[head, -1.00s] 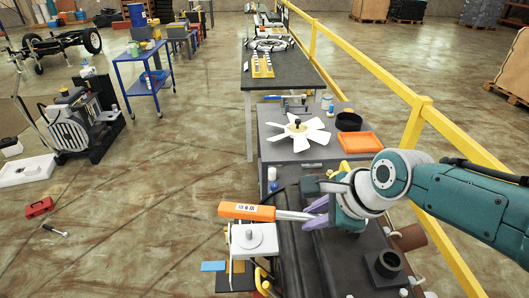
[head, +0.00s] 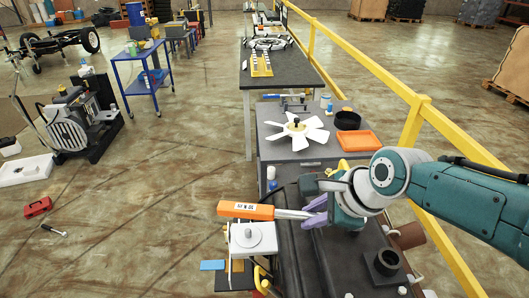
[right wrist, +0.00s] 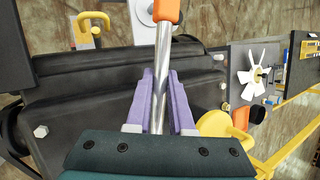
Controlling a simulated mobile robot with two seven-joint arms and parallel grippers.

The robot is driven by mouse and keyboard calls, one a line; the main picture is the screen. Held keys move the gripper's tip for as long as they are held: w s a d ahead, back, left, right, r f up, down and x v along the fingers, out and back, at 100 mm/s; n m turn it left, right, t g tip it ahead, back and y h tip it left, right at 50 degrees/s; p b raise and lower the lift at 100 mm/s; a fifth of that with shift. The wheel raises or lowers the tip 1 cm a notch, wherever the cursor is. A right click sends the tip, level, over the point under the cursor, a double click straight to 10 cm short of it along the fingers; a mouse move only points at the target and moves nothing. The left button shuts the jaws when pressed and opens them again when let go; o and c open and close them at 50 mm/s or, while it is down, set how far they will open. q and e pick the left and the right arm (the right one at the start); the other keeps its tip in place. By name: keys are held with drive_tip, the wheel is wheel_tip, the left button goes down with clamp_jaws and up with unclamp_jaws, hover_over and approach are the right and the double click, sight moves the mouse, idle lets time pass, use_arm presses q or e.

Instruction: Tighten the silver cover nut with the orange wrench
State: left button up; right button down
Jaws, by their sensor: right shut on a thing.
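The orange wrench (head: 246,211) has an orange block-like handle and a bright silver shaft. It lies nearly level in the head view, with the orange end pointing left. My right gripper (head: 315,214) has purple fingers and is shut on the silver shaft. In the right wrist view the shaft (right wrist: 161,75) runs between the fingers, with the orange part at the top edge. The orange part shows above a light square plate with a round middle (head: 253,239); I cannot tell whether they touch. I cannot clearly make out the silver cover nut. My left gripper is not in view.
A dark machine body (head: 315,255) lies below the gripper. A black block with a round opening (head: 383,264) stands to the right. A grey table behind holds a white fan (head: 297,132) and an orange tray (head: 358,141). A yellow railing (head: 419,114) runs along the right.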

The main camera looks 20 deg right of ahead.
drive_tip(key=shift+w+d+r+m+h+p, duration=0.15)
drive_tip(key=shift+w+m+h+p, duration=0.2)
drive_tip(key=shift+m, duration=0.25)
drive_tip(key=shift+t, duration=0.3)
drive_tip(key=shift+w, duration=0.1)
drive_tip(key=shift+w+d+m+h, duration=0.25)
drive_tip(key=shift+w+m+h, duration=0.1)
drive_tip(key=shift+m, duration=0.45)
drive_tip(key=shift+s, duration=0.1)
drive_tip(key=shift+s+a+n, duration=0.15)
drive_tip(key=shift+n, duration=0.15)
wheel_tip(320, 180, up, 6)
drive_tip(key=p, duration=0.6)
drive_tip(key=shift+f, duration=0.25)
